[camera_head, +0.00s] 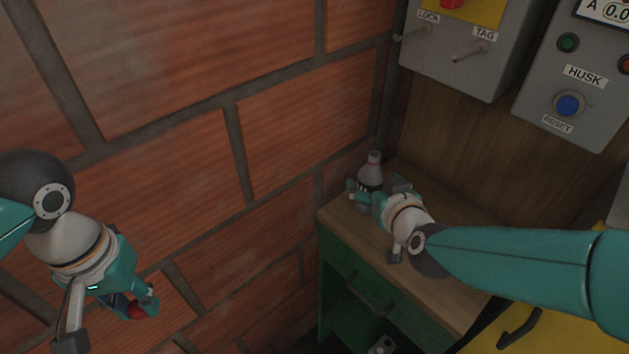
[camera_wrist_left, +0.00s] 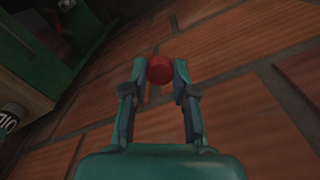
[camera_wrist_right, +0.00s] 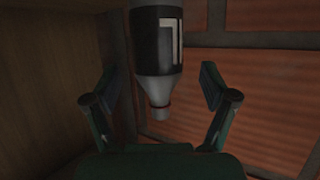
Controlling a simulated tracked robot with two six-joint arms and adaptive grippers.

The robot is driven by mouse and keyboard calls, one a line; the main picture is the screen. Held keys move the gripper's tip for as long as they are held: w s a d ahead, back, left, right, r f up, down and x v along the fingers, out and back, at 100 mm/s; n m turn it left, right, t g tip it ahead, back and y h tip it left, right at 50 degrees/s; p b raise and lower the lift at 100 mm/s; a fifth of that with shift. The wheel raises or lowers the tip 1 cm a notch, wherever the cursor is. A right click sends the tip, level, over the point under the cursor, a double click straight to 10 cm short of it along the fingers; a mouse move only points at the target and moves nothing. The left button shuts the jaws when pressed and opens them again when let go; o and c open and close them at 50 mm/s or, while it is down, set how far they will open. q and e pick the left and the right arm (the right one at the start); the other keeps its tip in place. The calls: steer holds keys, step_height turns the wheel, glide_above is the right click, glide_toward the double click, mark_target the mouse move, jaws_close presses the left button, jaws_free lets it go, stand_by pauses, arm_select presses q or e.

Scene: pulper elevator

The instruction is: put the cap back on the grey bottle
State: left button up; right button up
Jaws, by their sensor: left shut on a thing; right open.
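The grey bottle (camera_head: 371,172) stands upright on the wooden top of a green cabinet, in the corner by the brick wall. It has a dark label, and its neck shows no red cap. My right gripper (camera_head: 376,192) is open beside the bottle. In the right wrist view the bottle (camera_wrist_right: 158,85) appears inverted, between and beyond the open fingers, apart from both. My left gripper (camera_head: 110,318) is low at the left, far from the bottle, shut on the red cap (camera_head: 136,311). The round cap (camera_wrist_left: 159,69) shows between its fingertips in the left wrist view.
The wooden cabinet top (camera_head: 350,222) has bare room around the bottle. The brick wall (camera_head: 285,130) rises close behind and to the left. Grey control boxes (camera_head: 460,55) hang above at the right. A drawer handle (camera_head: 368,295) juts from the green cabinet front.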

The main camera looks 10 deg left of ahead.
mark_target(375, 182)
arm_select(q)
steer(key=shift+r, duration=0.3)
arm_select(e)
steer(key=shift+x, duration=1.6)
steer(key=shift+r, duration=0.1)
